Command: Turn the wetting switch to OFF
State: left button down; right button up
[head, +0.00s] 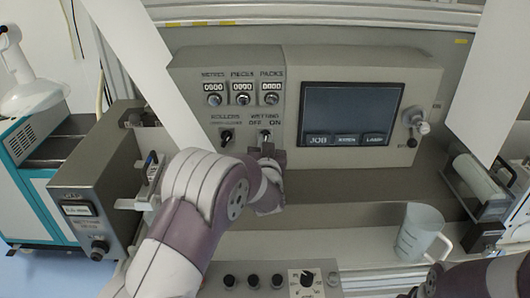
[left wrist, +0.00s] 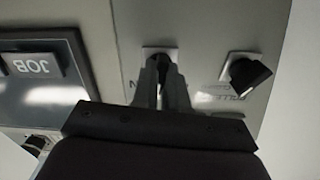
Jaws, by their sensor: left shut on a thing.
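The wetting switch (head: 265,134) is a small dark knob on a pale plate on the grey panel, under the WETTING label with OFF at left and ON at right. My left gripper (head: 267,150) reaches it from below and is shut on it. In the left wrist view, which looks upside down, the gripper's fingers (left wrist: 161,92) close around the black wetting knob (left wrist: 161,65). The fingers hide part of the knob, so I cannot tell which label it points to. My right gripper is not in view; only part of my right arm shows at the lower right.
The rollers knob (head: 226,136) sits just left of the wetting switch, and also shows in the left wrist view (left wrist: 248,78). A dark screen (head: 350,108) is to the right. A clear jug (head: 420,230) stands on the ledge at right. Several black buttons line the lower front.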

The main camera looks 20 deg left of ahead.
pick_arm(q)
jog(key=shift+n+b, duration=3.8)
jog(key=shift+b, duration=0.3)
jog(key=shift+r, duration=0.15)
jog(key=c, duration=1.2)
grip_release()
jog(key=shift+o, duration=0.2)
